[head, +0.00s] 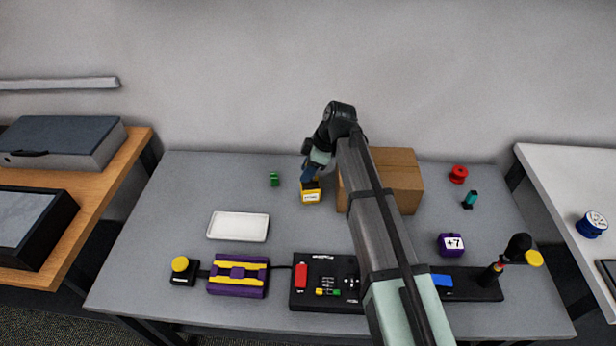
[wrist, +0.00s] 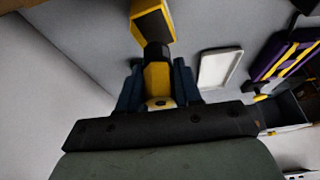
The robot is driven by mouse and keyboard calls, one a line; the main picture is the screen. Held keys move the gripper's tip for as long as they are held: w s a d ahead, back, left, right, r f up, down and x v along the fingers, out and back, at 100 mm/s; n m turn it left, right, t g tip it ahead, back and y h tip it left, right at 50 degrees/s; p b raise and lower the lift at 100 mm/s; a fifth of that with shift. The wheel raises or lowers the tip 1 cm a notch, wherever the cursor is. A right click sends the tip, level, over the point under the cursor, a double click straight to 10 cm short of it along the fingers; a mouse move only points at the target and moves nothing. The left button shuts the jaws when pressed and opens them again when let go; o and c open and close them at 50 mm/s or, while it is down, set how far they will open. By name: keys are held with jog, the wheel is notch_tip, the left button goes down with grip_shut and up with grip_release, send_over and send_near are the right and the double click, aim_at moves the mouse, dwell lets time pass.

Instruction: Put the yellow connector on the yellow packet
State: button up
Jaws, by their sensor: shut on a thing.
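The yellow packet (head: 311,196), a small block with a white label, stands on the grey table left of the cardboard box. In the wrist view the packet (wrist: 150,24) shows at the top with a dark face. My gripper (head: 311,178) is directly above the packet in the head view. In the wrist view my gripper (wrist: 157,84) is shut on the yellow connector (wrist: 157,78), whose black end (wrist: 155,52) points towards the packet. The black end overlaps the packet's edge in the picture; I cannot tell if they touch. In the head view the fingers largely hide the connector.
A cardboard box (head: 397,178) stands close right of my gripper, partly behind my arm. A white tray (head: 238,226) lies front left, and a small green piece (head: 274,179) to the left. A purple and yellow device (head: 238,276) and black panel (head: 312,294) line the front.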

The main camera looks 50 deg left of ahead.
jog(key=shift+f, duration=1.5)
jog(key=shift+f, duration=0.15)
jog(key=o, duration=1.1)
jog(key=shift+c, duration=0.2)
jog(key=v, duration=1.2)
